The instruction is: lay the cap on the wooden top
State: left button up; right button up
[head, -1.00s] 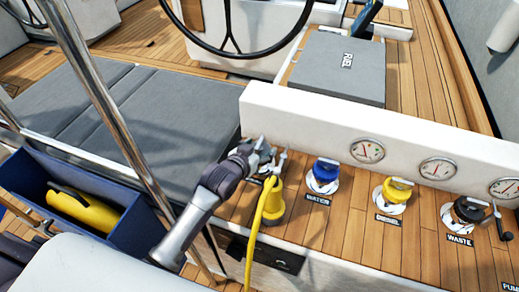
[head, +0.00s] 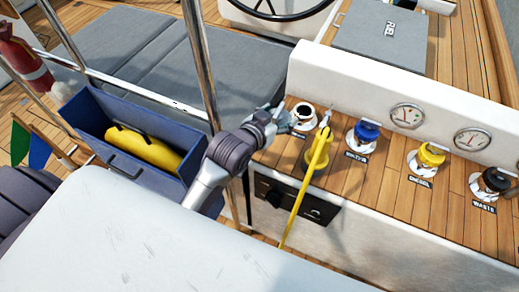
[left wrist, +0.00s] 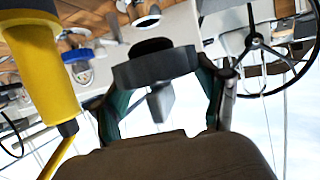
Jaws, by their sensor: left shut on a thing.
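The cap (left wrist: 155,66) is a dark round disc in the left wrist view, held between the two fingers of my left gripper (left wrist: 162,78). In the head view my left gripper (head: 284,120) is at the left end of the wooden top (head: 385,195), just left of an uncovered filler (head: 303,114) with a white ring and a dark opening. The cap is mostly hidden there by the gripper. It appears held clear of the filler. My right gripper is not in view.
A yellow plug (head: 318,150) with a hanging cable stands close right of my left gripper. Blue (head: 367,132), yellow (head: 430,155) and black (head: 495,180) capped fillers line the top. A white wall with gauges (head: 407,116) rises behind. A steel post (head: 198,60) stands left.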

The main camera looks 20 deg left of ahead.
aim_at(275, 149)
pick_arm(q)
jog(key=f, duration=0.1)
jog(key=s+f, duration=0.1)
jog(key=shift+f, duration=0.4)
jog(key=f, duration=0.3)
jog(key=shift+w+d+f+b, duration=0.15)
jog(key=shift+w+f+b, duration=0.15)
jog(key=shift+w+f, duration=0.1)
jog(key=shift+f, duration=0.4)
jog(key=shift+s+f, duration=0.1)
jog(key=shift+f, duration=1.45)
jog(key=o, duration=0.8)
jog(key=shift+f, duration=0.15)
jog(key=o, duration=0.5)
jog(key=shift+c, duration=0.2)
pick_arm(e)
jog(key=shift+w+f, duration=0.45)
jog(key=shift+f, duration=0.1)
